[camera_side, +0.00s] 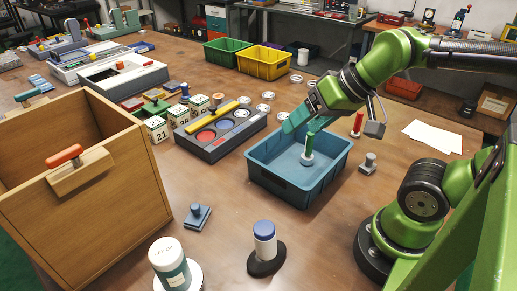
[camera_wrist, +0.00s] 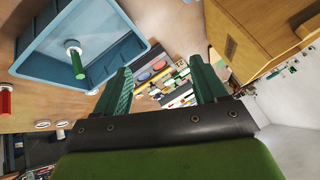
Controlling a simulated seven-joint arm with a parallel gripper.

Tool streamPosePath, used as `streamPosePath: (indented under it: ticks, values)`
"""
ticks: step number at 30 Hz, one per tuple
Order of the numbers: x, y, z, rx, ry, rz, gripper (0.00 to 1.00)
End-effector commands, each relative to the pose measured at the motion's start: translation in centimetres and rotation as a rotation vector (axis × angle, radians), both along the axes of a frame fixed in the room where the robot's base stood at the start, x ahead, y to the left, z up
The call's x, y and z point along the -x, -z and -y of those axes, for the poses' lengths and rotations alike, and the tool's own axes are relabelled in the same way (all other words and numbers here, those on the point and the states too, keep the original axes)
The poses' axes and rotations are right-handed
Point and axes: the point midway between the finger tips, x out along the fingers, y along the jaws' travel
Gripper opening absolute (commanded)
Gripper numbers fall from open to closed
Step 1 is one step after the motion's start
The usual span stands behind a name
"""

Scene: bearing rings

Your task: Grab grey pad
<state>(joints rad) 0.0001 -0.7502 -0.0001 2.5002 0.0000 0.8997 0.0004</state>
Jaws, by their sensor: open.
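A small grey block with a knob (camera_side: 368,163), possibly the grey pad, sits on the table right of the blue tray (camera_side: 262,171). A blue-grey pad with a knob (camera_side: 197,217) lies on the table left of the tray; I cannot tell which of them is meant. Inside the tray stands a green-handled piece on a pale round base (camera_side: 307,160); it also shows in the wrist view (camera_wrist: 75,60). My gripper (camera_side: 297,124) is above the tray, tilted, with nothing between its fingers. In the wrist view its green fingers (camera_wrist: 163,85) are apart.
A wooden box (camera_side: 130,180) stands at the left. A white labelled jar (camera_side: 170,265) and a blue-capped piece (camera_side: 265,240) stand in front. A red-handled piece (camera_side: 357,125) stands right of my gripper.

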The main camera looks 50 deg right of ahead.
Motion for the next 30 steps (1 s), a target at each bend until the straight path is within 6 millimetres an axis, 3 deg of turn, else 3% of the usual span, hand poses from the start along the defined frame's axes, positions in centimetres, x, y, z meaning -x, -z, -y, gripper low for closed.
streamPosePath:
  ticks: [2, 6, 14, 17, 20, 23, 24, 27, 30]
  values:
    - [0.0, 0.0, 0.0, 0.0, 0.0, 0.0, 0.71]
    - [0.0, 0.0, 0.0, 0.0, 0.0, 0.0, 0.89]
    - [0.0, 0.0, 0.1, 0.0, 0.004, 0.0, 0.89]
    - [-0.3, 0.6, 1.4, -0.004, 0.056, -0.028, 0.89]
    - [-1.3, 1.8, 5.4, -0.027, 0.209, -0.104, 0.89]
    - [-1.1, 3.5, 12.2, -0.15, 0.586, -0.25, 0.89]
    - [-0.5, 4.2, 15.1, -0.219, 0.781, -0.311, 0.89]
    - [2.0, 5.7, 20.7, -0.37, 1.235, -0.422, 0.89]
    - [4.8, 6.8, 24.6, -0.495, 1.653, -0.492, 0.89]
